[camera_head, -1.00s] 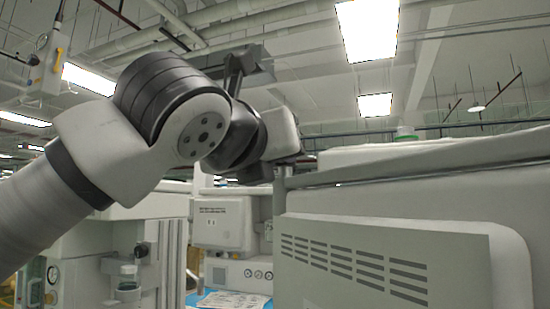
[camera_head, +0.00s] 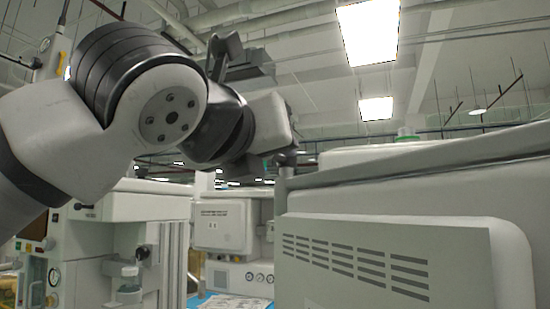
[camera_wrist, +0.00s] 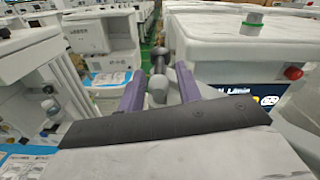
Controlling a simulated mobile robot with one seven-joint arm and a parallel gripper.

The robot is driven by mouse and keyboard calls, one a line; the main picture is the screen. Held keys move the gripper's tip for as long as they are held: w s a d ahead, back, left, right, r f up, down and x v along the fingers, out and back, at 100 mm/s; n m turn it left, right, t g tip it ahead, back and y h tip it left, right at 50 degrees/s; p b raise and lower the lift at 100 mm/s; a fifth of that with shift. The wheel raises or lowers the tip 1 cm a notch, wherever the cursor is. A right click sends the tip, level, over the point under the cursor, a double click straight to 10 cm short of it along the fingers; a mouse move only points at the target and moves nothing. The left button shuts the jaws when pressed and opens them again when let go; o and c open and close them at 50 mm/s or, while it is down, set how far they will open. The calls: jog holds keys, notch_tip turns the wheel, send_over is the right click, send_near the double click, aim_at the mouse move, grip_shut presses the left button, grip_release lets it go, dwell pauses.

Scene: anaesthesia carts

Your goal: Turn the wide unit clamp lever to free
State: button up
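In the wrist view my gripper (camera_wrist: 160,92) has its two purple fingers apart. In the head view my arm reaches to the unit's near top corner; the fingertips and most of the lever are hidden there.
Another white cart (camera_head: 110,230) stands at left. A smaller unit (camera_head: 228,222) sits behind, with papers on a blue surface (camera_head: 232,301).

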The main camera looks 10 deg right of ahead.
jog(key=b+v, duration=0.1)
jog(key=v, duration=0.9)
jog(key=shift+s, duration=0.2)
jog(key=shift+a, duration=0.15)
